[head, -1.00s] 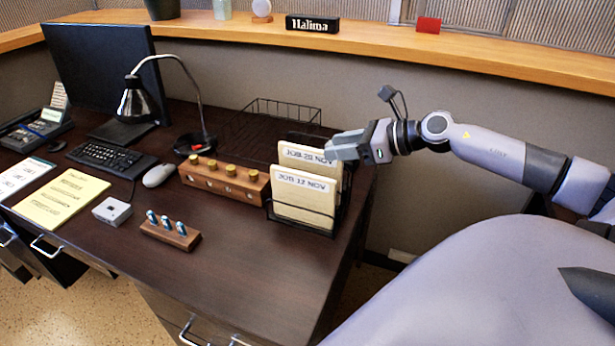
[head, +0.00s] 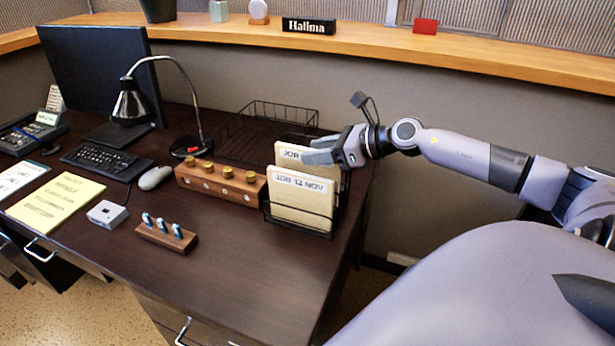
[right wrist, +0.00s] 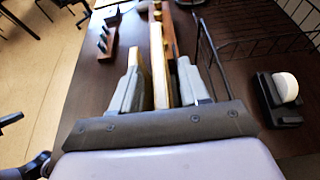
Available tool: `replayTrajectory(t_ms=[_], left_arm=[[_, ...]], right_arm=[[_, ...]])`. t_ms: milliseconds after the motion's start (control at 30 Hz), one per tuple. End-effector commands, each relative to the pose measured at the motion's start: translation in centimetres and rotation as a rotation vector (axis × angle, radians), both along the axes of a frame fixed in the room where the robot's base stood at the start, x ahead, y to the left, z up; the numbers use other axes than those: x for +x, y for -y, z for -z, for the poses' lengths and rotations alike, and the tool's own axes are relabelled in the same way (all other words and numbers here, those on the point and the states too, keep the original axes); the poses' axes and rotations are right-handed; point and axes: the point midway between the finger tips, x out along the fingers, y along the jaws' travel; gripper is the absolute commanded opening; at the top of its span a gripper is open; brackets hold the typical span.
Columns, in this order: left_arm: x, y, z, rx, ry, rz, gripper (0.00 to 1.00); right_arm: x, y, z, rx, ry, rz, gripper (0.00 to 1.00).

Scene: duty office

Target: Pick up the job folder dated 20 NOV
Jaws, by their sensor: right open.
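Two tan job folders stand upright in a black wire rack (head: 325,227) at the desk's right end. The front folder (head: 300,203) is labelled JOB 12 NOV. The rear folder (head: 287,154) shows only "JOB" on its label now; my right gripper (head: 318,151) covers the date. In the right wrist view my right gripper (right wrist: 156,88) is open, with its fingers on either side of the rear folder (right wrist: 158,62). The front folder (right wrist: 132,62) is outside the left finger. Contact with the folder cannot be told. My left gripper is not in view.
A wooden block with several brass knobs (head: 222,184) stands just left of the rack. An empty wire tray (head: 270,122) lies behind it. A black item with a white rounded top (right wrist: 285,88) stands nearby in the right wrist view.

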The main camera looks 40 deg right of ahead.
Motion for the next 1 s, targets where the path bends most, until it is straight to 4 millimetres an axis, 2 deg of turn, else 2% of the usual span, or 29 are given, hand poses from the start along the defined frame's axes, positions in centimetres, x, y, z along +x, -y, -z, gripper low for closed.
replayTrajectory(t_ms=[367,467,500,533,1000], left_arm=[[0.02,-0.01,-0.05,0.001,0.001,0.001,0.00],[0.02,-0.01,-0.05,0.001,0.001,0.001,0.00],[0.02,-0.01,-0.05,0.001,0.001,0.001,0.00],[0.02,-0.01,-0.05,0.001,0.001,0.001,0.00],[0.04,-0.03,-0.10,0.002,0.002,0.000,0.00]], right_arm=[[0.29,-0.17,0.13,0.000,-0.001,-0.001,0.45],[0.29,-0.17,0.13,0.000,-0.001,-0.001,0.15],[0.29,-0.18,0.12,0.000,-0.001,-0.001,0.02],[0.29,-0.18,0.12,0.000,0.000,-0.001,0.00],[0.31,-0.15,-0.63,-0.001,0.003,-0.001,0.00]])
